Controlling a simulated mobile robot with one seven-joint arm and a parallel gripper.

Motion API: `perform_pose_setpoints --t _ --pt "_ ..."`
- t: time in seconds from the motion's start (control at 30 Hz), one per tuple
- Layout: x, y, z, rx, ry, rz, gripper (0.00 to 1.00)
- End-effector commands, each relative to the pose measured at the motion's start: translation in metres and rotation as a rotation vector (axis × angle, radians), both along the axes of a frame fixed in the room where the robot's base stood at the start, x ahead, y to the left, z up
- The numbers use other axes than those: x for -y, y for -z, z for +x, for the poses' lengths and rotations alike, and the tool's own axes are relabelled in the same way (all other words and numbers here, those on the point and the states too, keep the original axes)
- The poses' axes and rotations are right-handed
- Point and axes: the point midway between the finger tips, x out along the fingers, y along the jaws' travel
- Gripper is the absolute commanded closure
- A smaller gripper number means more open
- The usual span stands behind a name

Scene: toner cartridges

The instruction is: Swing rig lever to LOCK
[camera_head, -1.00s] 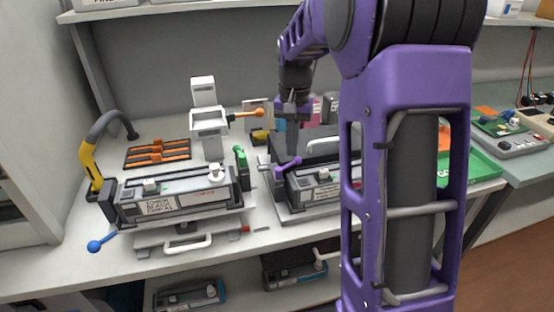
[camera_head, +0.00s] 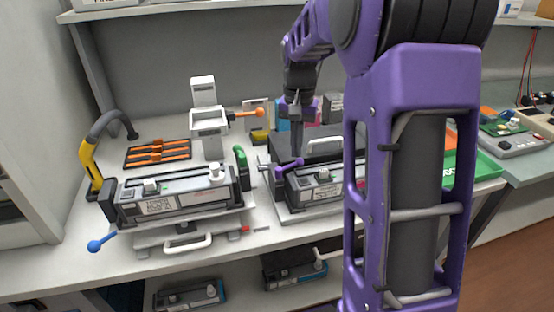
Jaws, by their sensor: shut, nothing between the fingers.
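Two rigs stand side by side on the bench, each with a dark toner cartridge. The right rig (camera_head: 301,212) has a short purple lever (camera_head: 289,165) at its left end, slanting up to the right. My gripper (camera_head: 297,154) points down, shut and empty, with its tips at or just behind the lever's right end; I cannot tell whether they touch. The left rig (camera_head: 150,221) has an upright green handle (camera_head: 240,155) at its right end and a blue ball-ended lever (camera_head: 102,242) at its front left. No LOCK mark is readable.
A white stand (camera_head: 211,128) with an orange-tipped lever (camera_head: 249,114) is behind the left rig. An orange-barred dark tray (camera_head: 157,153) and a yellow-grey curved arm (camera_head: 92,155) stand at left. My purple arm hides the right rig's right end. More cartridges (camera_head: 190,296) lie on the lower shelf.

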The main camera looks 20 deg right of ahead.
Motion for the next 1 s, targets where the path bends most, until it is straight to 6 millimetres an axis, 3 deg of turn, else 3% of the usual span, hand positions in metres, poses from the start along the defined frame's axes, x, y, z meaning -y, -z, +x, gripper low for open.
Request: perform_pose_setpoints --t 1.0 --pt "0.008 0.000 -0.016 0.000 0.000 0.000 1.00"
